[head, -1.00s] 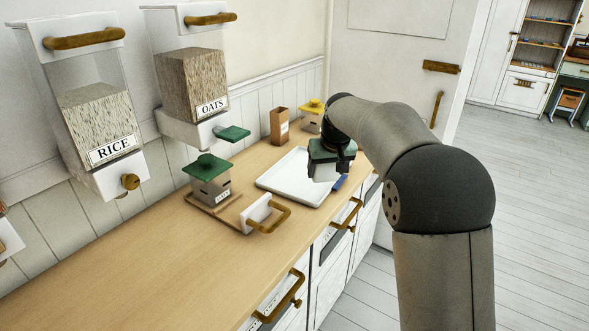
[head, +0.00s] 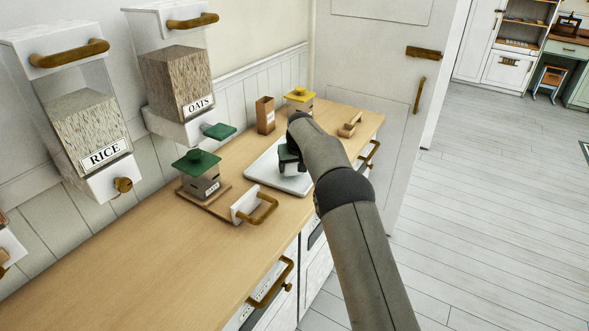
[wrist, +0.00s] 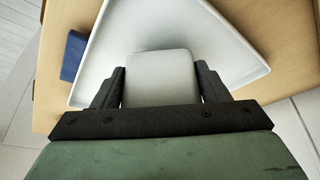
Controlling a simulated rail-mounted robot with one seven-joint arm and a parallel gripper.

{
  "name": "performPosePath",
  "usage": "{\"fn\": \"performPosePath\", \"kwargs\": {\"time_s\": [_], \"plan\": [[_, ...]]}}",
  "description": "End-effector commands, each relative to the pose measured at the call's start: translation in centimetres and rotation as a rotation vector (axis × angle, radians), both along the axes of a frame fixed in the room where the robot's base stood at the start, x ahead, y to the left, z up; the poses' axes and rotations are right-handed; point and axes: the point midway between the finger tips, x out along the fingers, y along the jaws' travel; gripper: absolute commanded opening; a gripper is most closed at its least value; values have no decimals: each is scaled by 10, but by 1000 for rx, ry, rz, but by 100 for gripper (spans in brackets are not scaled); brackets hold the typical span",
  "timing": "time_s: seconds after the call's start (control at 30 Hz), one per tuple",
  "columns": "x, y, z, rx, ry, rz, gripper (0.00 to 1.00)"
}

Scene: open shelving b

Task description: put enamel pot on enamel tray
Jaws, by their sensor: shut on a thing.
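The white enamel tray (head: 265,175) lies flat on the wooden counter, and its rim and floor also show in the wrist view (wrist: 100,60). My gripper (head: 290,162) is over the tray. In the wrist view, both dark fingers of my gripper (wrist: 162,88) press the sides of a pale, rounded-square enamel pot (wrist: 162,75). The pot is within the tray's outline there. In the head view my gripper and arm hide most of the pot and part of the tray. I cannot tell whether the pot touches the tray floor.
A blue item (wrist: 73,57) lies beside the tray. A brown box (head: 265,115) and a yellow-lidded box (head: 299,101) stand behind. The front-left counter is clear.

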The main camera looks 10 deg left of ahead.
Motion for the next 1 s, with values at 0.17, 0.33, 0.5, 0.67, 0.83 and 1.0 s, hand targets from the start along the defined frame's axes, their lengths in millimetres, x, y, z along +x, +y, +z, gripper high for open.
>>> {"fn": "performPosePath", "kwargs": {"time_s": [0.17, 0.33, 0.5, 0.67, 0.83, 1.0], "plan": [[-1, 0, -20, 0, 0, -1, 39], [0, 0, -21, 1, -1, -1, 39], [-1, -1, -25, 0, 1, -1, 71], [-1, -1, -24, 0, 1, -1, 90], [-1, -1, -23, 0, 1, -1, 90], [-3, -2, -13, 1, -2, -1, 90]]}}
